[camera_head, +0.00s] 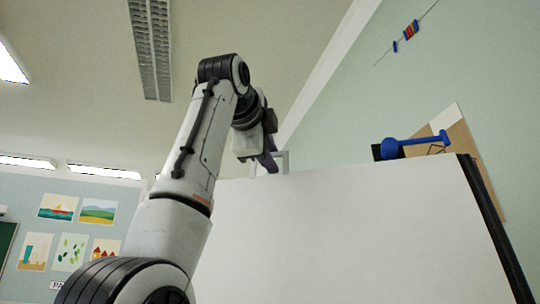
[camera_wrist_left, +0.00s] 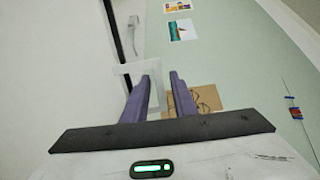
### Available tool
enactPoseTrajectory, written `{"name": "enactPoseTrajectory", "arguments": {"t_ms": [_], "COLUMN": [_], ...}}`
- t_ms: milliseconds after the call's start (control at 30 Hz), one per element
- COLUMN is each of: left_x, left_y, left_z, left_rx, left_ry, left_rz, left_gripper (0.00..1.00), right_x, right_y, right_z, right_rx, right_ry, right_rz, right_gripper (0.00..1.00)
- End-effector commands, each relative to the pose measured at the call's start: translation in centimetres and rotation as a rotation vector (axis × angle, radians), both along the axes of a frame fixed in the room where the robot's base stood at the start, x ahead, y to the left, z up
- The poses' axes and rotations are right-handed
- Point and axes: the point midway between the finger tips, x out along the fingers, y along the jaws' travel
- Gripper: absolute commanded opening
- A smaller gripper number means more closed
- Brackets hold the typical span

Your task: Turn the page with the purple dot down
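A large white page (camera_head: 340,240) on a dark-edged board fills the lower right of the head view. No purple dot shows on it. My left arm reaches up to its top edge, with the left gripper (camera_head: 272,158) beside a grey bracket-shaped piece (camera_head: 284,158). In the left wrist view the two purple fingers (camera_wrist_left: 160,80) are apart. The pale grey bracket (camera_wrist_left: 125,69) passes by the left finger, and part of it appears between the fingers; I cannot tell whether it touches them. My right gripper is out of view.
A blue bar on a dark block (camera_head: 415,143) stands at the board's top right. A brown drawing (camera_head: 466,150) hangs on the wall behind. Several pictures (camera_head: 97,210) hang on the left wall.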

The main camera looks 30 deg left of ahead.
Motion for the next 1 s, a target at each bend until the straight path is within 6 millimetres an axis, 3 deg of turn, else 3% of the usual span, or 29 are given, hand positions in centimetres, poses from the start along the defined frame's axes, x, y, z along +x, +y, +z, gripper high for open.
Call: {"name": "enactPoseTrajectory", "arguments": {"t_ms": [67,233,467,1000], "left_x": [0.0,0.0,-0.3,-4.8], "left_y": [0.0,0.0,-0.1,-1.5], "left_z": [0.0,0.0,0.0,0.2], "left_rx": [0.000,0.000,0.000,-0.002], "left_ry": [0.000,0.000,-0.002,0.003], "left_rz": [0.000,0.000,0.000,-0.001], "left_gripper": [0.25,0.00,0.00,0.00], "right_x": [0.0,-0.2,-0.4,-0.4], "right_y": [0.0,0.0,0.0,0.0], "right_z": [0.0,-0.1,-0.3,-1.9], "right_rx": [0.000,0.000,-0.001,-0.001], "right_ry": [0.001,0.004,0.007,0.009], "right_rz": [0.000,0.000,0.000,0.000], "right_gripper": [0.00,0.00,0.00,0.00]}}
